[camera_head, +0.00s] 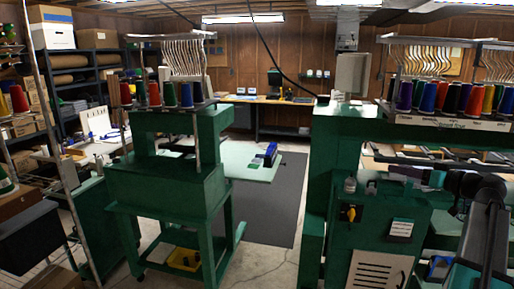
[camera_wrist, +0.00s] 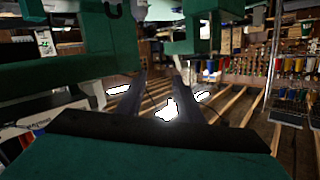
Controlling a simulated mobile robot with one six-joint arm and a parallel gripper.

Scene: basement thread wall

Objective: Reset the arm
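My arm (camera_head: 485,230) shows at the lower right of the head view, dark and bent, reaching up and left in front of the green machine on the right. Its far end is hard to make out there against the machine. In the wrist view my gripper (camera_wrist: 158,75) points ahead, with its two dark fingers apart and a gap between them. Nothing shows held between the fingers. Bright patches of the background show through the gap.
A green embroidery machine (camera_head: 165,185) with thread cones stands at left on its stand. A larger green machine (camera_head: 335,150) is close at right. A dark floor mat (camera_head: 270,205) lies between them. In the wrist view, green machine parts (camera_wrist: 75,45) are close above the fingers.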

